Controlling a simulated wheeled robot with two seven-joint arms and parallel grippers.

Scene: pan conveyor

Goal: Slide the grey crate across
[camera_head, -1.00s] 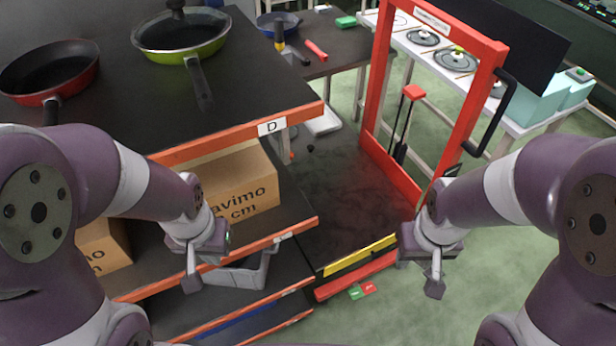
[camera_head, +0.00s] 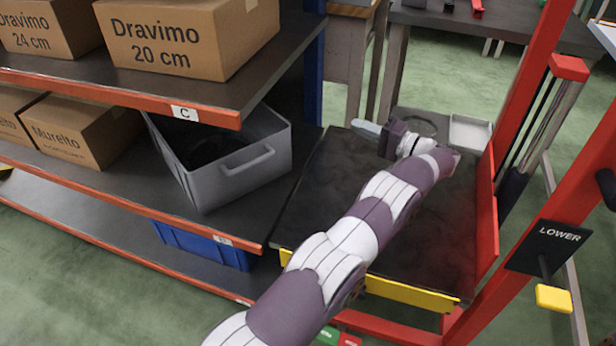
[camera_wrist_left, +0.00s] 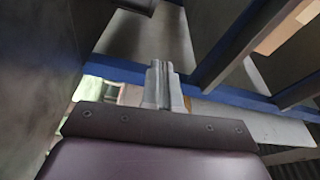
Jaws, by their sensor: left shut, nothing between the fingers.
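The grey crate (camera_head: 240,178) stands open-topped and slightly askew on the middle shelf, with a handle on its right side; its inside is dark. My left arm reaches across the black lift platform (camera_head: 325,222). My left gripper (camera_head: 366,129) is beyond the crate's right side, over the far part of the platform, pointing left. It does not touch the crate. In the left wrist view its fingers (camera_wrist_left: 163,84) are shut with nothing between them. The crate cannot be made out in that view. My right gripper is not in view.
Brown boxes (camera_head: 85,132) stand left of the crate, and more boxes (camera_head: 190,40) on the shelf above. A blue crate (camera_head: 205,243) is below. The red lift frame (camera_head: 487,215) bounds the platform on the right; a yellow strip (camera_head: 410,292) marks its front edge.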

